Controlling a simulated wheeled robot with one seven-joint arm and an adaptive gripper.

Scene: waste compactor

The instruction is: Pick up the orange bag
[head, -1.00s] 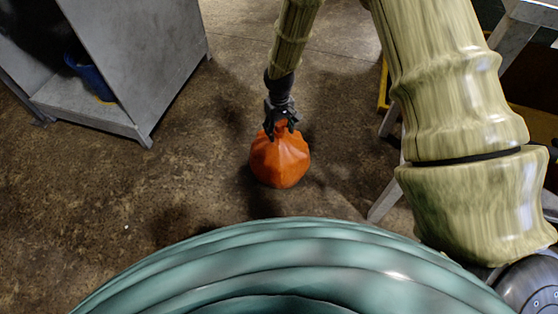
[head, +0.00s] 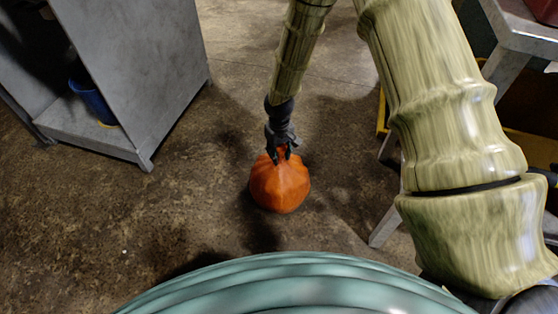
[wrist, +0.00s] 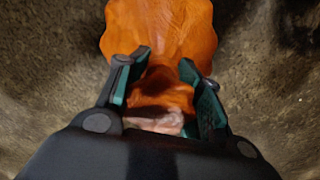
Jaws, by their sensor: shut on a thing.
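The orange bag (head: 280,188) is a round, full bag with a gathered neck at its top, in the middle of the head view. My gripper (head: 281,152) comes down from above and is shut on the bag's neck. In the wrist view the fingers (wrist: 164,85) stand on both sides of the orange neck, and the bag's body (wrist: 160,25) bulges out beyond them. Whether the bag touches the floor or hangs just above it is hard to tell.
A grey metal cabinet (head: 160,75) with a blue container (head: 90,102) on its low shelf stands at the left. A grey table leg (head: 386,223) is close on the right. The brown concrete floor (head: 100,215) around the bag is clear.

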